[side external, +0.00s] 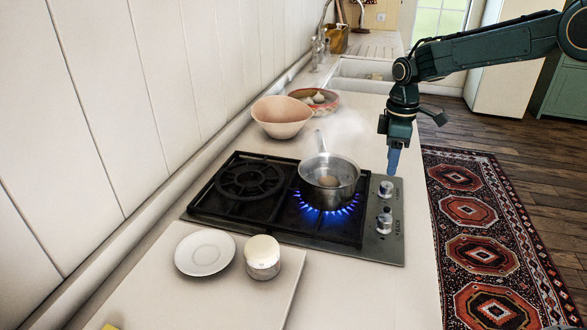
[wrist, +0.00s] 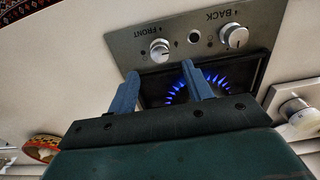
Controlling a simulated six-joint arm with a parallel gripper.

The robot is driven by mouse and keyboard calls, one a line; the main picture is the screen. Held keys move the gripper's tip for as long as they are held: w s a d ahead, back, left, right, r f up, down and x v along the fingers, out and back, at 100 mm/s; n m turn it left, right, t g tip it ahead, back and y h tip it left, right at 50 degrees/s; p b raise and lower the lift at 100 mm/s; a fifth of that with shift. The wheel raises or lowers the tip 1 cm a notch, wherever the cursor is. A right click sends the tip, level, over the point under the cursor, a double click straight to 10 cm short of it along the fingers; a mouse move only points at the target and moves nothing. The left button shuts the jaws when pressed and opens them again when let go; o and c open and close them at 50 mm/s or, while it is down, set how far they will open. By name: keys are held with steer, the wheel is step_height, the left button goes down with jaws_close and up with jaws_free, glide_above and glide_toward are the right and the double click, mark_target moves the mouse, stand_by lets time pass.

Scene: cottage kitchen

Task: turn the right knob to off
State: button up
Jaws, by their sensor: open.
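The hob's steel control strip (side external: 392,245) carries two silver knobs. The far knob (side external: 386,189) is marked FRONT in the wrist view, where that knob (wrist: 160,50) shows at left. The near knob (side external: 384,220) is marked BACK, and this BACK knob (wrist: 235,36) shows at right in the wrist view. My gripper (side external: 393,170) points down above the far knob, apparently clear of it. In the wrist view my gripper (wrist: 160,69) is open and empty, its blue fingers spread to either side of the FRONT knob. The knobs' exact settings are too small to read.
A steel saucepan (side external: 329,172) stands over a lit burner with blue flames (side external: 328,214), close beside the knobs. The other burner (side external: 250,178) is unlit. A saucer (side external: 205,253) and lidded jar (side external: 262,258) are near; bowls (side external: 283,117) stand behind the hob.

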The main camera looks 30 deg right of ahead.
mark_target(387, 184)
steer(key=shift+f, duration=3.35)
steer(key=shift+c, duration=0.4)
steer(key=c, duration=0.9)
